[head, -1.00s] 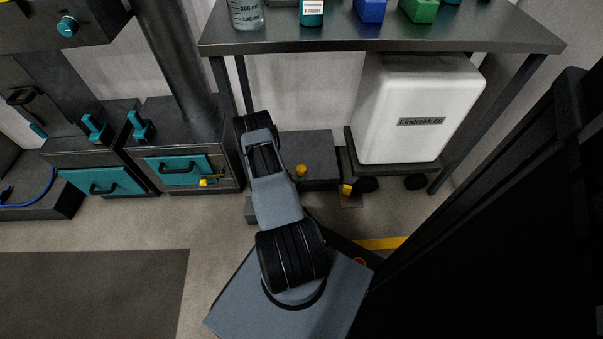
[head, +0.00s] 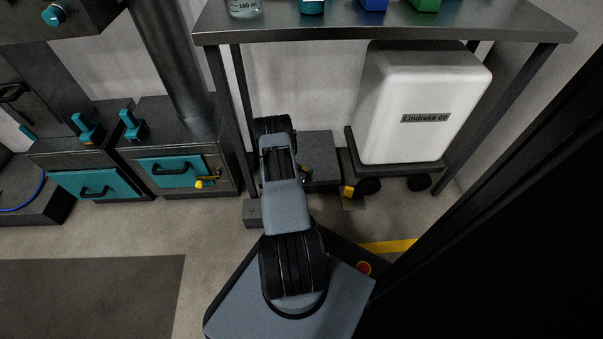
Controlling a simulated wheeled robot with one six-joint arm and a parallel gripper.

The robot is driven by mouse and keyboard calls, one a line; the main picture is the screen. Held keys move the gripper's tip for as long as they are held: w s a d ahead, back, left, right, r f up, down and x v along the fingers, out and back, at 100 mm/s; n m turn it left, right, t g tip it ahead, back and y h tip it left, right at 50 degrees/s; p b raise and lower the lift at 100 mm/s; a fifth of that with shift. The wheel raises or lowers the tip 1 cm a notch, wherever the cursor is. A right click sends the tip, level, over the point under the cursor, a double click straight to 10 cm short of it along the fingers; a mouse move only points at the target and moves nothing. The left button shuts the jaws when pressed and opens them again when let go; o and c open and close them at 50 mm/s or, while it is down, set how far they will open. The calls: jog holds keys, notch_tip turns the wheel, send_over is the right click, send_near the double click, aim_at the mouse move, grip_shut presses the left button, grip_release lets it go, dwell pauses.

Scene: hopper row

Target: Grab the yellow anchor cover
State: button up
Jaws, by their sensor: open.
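The round yellow cap that showed on the low dark box (head: 325,150) under the table is now covered by my arm or gripper. I take it as the yellow anchor cover. My gripper (head: 304,171) is mostly hidden behind my own arm; only a small dark part seems to peek out on the right side, over the box top where the cap was. Whether it touches the cap cannot be seen.
A yellow block (head: 348,191) sits at the near left corner of the trolley under the white Lindrekk 60 container (head: 420,105). The steel table (head: 390,24) stands overhead, its left leg (head: 243,115) close to my arm. A furnace (head: 175,150) stands left.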

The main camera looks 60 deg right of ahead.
jog(key=shift+c, duration=0.2)
jog(key=c, duration=0.9)
jog(key=shift+c, duration=0.2)
